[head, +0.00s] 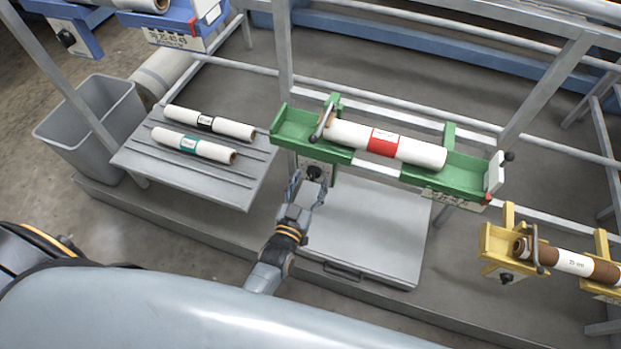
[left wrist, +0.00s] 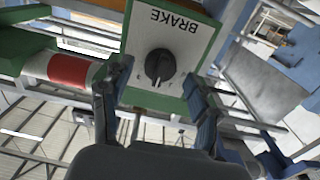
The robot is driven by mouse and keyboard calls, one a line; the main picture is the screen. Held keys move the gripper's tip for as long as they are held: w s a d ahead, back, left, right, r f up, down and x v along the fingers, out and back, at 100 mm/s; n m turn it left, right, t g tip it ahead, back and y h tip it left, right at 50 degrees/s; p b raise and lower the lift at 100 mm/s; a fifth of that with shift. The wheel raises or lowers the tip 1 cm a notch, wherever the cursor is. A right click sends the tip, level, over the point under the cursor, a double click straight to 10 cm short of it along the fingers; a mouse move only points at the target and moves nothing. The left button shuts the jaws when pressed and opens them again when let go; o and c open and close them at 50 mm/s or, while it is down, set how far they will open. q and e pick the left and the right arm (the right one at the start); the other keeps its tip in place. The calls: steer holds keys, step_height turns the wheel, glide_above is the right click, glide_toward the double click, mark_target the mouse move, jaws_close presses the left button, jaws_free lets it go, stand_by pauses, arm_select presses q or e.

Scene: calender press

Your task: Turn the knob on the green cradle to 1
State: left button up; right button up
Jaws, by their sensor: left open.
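The green cradle (head: 295,131) stands mid-frame in the head view and holds a white roll with a red label (head: 384,143). A black knob (head: 314,172) sits on the cradle's front plate at its left end. In the left wrist view the knob (left wrist: 159,65) is on a white plate marked BRAKE (left wrist: 180,27), seen upside down. A pale mark on the knob faces the lower picture edge; the small scale marks are too small to read. My left gripper (head: 307,184) is open in front of the knob, its fingers apart on either side, seemingly not touching it. My right gripper is out of view.
A slatted shelf (head: 190,177) with two white rolls lies to the left, beside a grey bin (head: 92,122). A flat grey lid with a handle (head: 370,235) lies below the cradle. A yellow cradle (head: 497,247) with a roll stands at right. Frame bars cross behind.

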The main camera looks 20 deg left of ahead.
arm_select(q)
steer(key=shift+w, duration=0.5)
steer(key=c, duration=1.2)
steer(key=n, duration=0.3)
steer(key=shift+n, duration=2.3)
